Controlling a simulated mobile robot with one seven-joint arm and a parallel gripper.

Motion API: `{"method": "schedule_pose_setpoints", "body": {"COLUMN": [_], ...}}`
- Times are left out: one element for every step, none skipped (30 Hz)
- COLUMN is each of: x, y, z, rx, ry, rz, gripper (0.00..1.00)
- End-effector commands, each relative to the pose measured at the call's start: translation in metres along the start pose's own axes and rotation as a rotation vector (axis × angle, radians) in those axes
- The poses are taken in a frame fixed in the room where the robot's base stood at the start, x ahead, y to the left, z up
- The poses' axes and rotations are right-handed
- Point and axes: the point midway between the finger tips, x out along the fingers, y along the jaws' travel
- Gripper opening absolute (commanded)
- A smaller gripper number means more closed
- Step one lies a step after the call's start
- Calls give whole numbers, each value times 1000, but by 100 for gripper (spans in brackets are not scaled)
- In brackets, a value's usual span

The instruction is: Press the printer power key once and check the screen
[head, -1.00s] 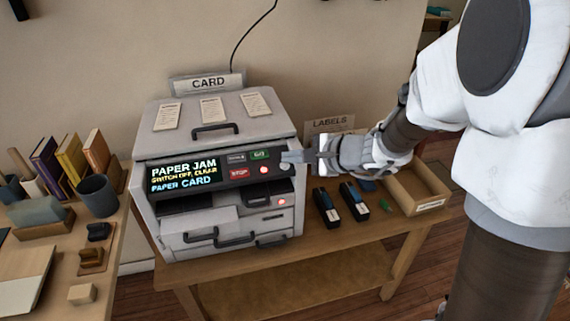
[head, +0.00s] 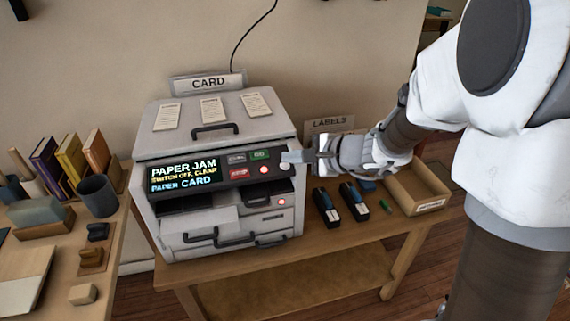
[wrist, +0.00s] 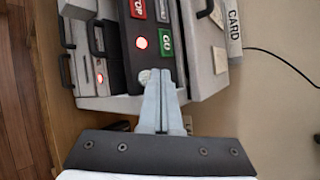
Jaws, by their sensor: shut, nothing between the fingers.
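The grey printer (head: 218,216) stands on a wooden table. Its lit screen (head: 183,174) reads "PAPER JAM", "SWITCH OFF, CLEAR" and "PAPER CARD". A round grey key (wrist: 145,75) sits at the panel's end in the wrist view, partly behind my fingertips; its marking is not visible. A red light (wrist: 141,42), a green GO key (wrist: 165,43) and a red STOP key (wrist: 138,9) are beside it. My gripper (head: 291,157) is shut and empty, its tips at the round key. It also shows in the wrist view (wrist: 161,76). I cannot tell if they touch.
A LABELS sign (head: 331,123) stands behind my gripper. A side table at left holds books (head: 72,158) and a dark cup (head: 98,196). A CARD sign (head: 207,83) stands behind the printer.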

Motion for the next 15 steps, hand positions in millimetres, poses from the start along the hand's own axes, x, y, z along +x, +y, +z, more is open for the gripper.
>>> {"method": "schedule_pose_setpoints", "body": {"x": [0, 0, 0, 0, 0, 0, 0, 0, 0, 1, 1, 2, 2, 3, 4], "y": [0, 0, 0, 0, 0, 0, 0, 0, 0, 1, 1, 2, 2, 3, 4], "z": [0, 0, 0, 0, 0, 0, 0, 0, 0, -1, -1, -2, -2, -3, -3], "rx": [0, 0, 0, 0, 0, 0, 0, 0, 0, 0, 0, 0, -1, -1, -1], "ry": [0, 0, 0, 0, 0, 0, 0, 0, 0, 0, 0, 0, 0, 0, 0], "rz": [0, 0, 0, 0, 0, 0, 0, 0, 0, 0, 0, 0, -1, -1, -1], "gripper": [0, 0, 0, 0, 0, 0, 0, 0, 0, 0, 0, 0, 0, 0, 0]}}
